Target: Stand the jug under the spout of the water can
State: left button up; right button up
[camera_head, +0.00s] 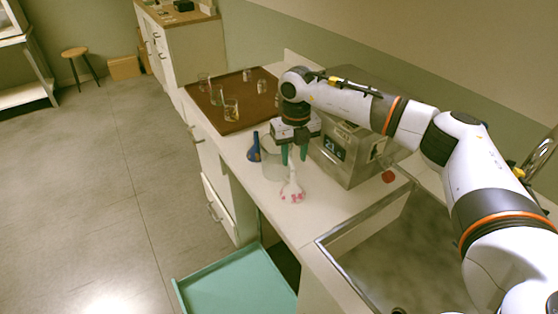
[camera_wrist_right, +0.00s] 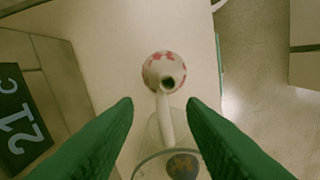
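A white vessel with pink flower marks and a slender neck (camera_head: 291,189) stands on the counter. In the right wrist view its round body (camera_wrist_right: 155,68) shows a dark opening, with a white tube running down from it. My right gripper (camera_head: 294,156) is open and empty just above the neck, its green fingers apart on either side. A clear glass vessel (camera_head: 270,163) stands close behind it to the left; its rim shows at the bottom of the right wrist view. I cannot tell which vessel the task calls jug or water can. My left gripper is out of view.
A metal box with a "21 C" display (camera_head: 350,170) stands to the right of the gripper. A blue object (camera_head: 254,150) stands left of the glass vessel. A brown tray (camera_head: 215,118) holds several glasses. A sink (camera_head: 400,255) lies at front right, a teal tray (camera_head: 235,285) below the counter.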

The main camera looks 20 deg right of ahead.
aim_at(292, 168)
jog(key=shift+a+f, duration=0.1)
jog(key=shift+f, duration=0.25)
jog(key=f+p, duration=0.1)
jog(key=f, duration=0.1)
jog(key=f+p, duration=0.1)
jog(key=f, duration=0.1)
jog(key=shift+w+f, duration=0.2)
jog(key=shift+f, duration=0.05)
grip_shut()
